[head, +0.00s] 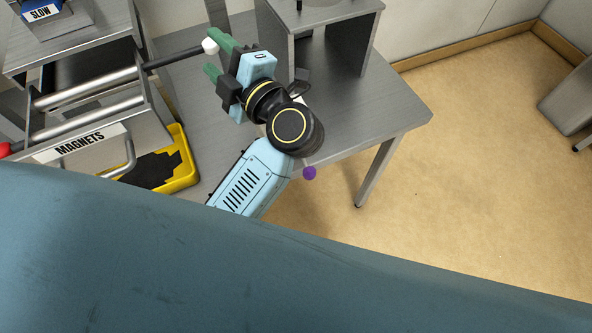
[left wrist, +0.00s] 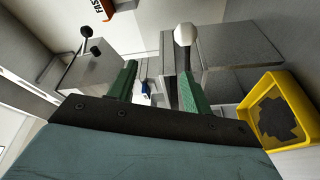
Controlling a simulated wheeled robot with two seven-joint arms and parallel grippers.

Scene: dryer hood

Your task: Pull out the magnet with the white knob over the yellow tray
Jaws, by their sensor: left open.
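The white knob (head: 210,46) sits at the end of a dark rod (head: 178,56) that runs left to the steel housing labelled MAGNETS (head: 92,146). Steel bars (head: 88,88) show in that housing. My left gripper (head: 216,59) is open, its green fingers pointing left at the knob, one fingertip close beside it. In the left wrist view the white knob (left wrist: 185,34) appears just beyond the right finger; contact cannot be told. The yellow tray (head: 187,170) lies below and right of the housing, with dark material in it; it also shows in the left wrist view (left wrist: 304,102).
A red knob (head: 4,149) shows at the left edge. A blue unit marked SLOW (head: 42,10) stands at top left. A grey metal table (head: 385,115) with a raised stand (head: 335,18) lies behind my left arm.

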